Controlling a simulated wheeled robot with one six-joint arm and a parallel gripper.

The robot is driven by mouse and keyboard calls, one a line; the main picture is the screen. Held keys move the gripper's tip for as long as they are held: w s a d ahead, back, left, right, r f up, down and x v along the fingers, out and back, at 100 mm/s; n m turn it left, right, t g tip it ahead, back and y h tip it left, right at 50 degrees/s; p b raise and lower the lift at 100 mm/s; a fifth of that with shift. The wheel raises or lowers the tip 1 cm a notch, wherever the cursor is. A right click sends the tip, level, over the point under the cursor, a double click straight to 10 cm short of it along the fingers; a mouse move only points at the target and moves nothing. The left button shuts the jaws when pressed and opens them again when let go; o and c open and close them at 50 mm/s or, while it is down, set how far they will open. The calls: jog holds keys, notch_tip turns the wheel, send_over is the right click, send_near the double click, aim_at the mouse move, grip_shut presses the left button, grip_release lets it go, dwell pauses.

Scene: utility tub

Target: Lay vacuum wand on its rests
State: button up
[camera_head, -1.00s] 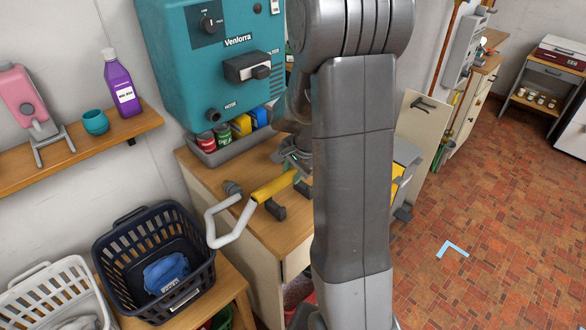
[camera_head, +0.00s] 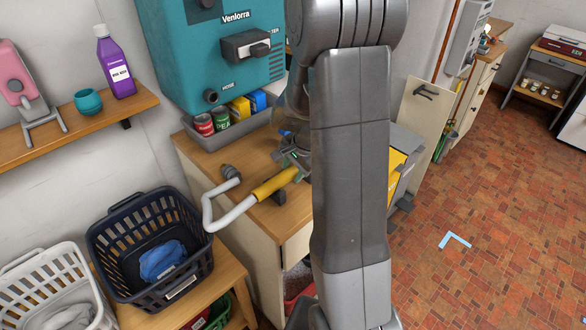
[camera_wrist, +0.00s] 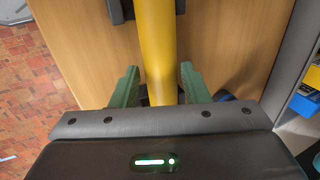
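The vacuum wand has a yellow grip (camera_head: 274,186) and a white bent tube (camera_head: 209,220) that hangs past the counter's left edge. My gripper (camera_head: 296,164) is at the yellow grip's right end, partly hidden by my arm. Two dark rests, a front one (camera_head: 279,197) and a back one (camera_head: 231,173), stand on the counter. The front one also shows left of the wand in the wrist view (camera_wrist: 118,10). Contact with the rests cannot be told.
A teal machine (camera_head: 215,50) hangs above a grey bin (camera_head: 211,140) of cans and boxes at the counter's back. A dark basket (camera_head: 120,270) and a white basket (camera_head: 28,270) stand at lower left. The tiled floor (camera_head: 480,200) at right is mostly open.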

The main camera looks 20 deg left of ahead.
jog(key=shift+o, duration=0.9)
jog(key=shift+r, duration=0.1)
jog(key=b+v, duration=0.1)
jog(key=v, duration=1.2)
jog(key=shift+r, duration=0.3)
jog(key=shift+d, duration=0.1)
jog(key=p+x, duration=0.1)
jog(key=x, duration=1.2)
jog(key=shift+f, duration=0.2)
jog(key=shift+p, duration=0.3)
jog(key=shift+r+p, duration=0.45)
jog(key=shift+r, duration=0.3)
